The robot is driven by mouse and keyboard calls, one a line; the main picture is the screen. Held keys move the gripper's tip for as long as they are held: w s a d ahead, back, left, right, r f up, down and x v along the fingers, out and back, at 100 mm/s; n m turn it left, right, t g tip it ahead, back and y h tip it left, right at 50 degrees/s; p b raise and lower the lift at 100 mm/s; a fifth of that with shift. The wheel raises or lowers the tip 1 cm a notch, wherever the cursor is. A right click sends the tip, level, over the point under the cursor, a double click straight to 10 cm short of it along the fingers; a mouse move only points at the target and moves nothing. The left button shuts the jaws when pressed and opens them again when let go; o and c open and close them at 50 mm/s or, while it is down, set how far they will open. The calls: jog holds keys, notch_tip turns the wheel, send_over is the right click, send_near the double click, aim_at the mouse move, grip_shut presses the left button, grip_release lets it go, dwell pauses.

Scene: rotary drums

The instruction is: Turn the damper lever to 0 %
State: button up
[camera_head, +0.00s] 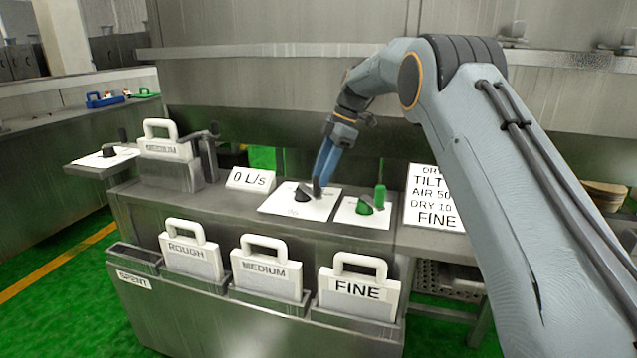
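My gripper (319,186), with blue fingers, points down at a black lever (303,193) on a white plate (288,208) in the middle of the console. Its fingertips are at the right side of this lever's upright part and seem to touch or overlap it. The fingers are seen edge-on, so I cannot tell whether they are shut on it. A green lever (366,206) with an upright handle is on another white plate to the right. A further black lever (109,151) is on a plate at the far left. The plate markings are too small to read, so no lever is clearly labelled damper.
A "0 L/s" sign (250,180) stands left of the middle plate. A sign reading TILT, AIR 50, DRY 10, FINE (433,197) stands right. White handled panels ROUGH (191,260), MEDIUM (266,276) and FINE (357,291) sit in front; another MEDIUM panel (164,150) stands left.

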jog(key=shift+v, duration=2.25)
jog(key=s+d+f+m+h+p, duration=0.1)
jog(key=s+d+f+m, duration=0.2)
jog(key=s+d+m, duration=0.4)
jog(key=s+d+f+m+t+h+p, duration=0.1)
jog(key=s+d+f+m, duration=0.3)
jog(key=s, duration=1.8)
jog(key=s+d+f+m+h+p, duration=0.2)
jog(key=s+d+f+m, duration=0.1)
jog(key=s+d+m, duration=0.8)
jog(key=s, duration=0.3)
jog(key=shift+s+f+t, duration=0.3)
jog(key=shift+s+f, duration=0.1)
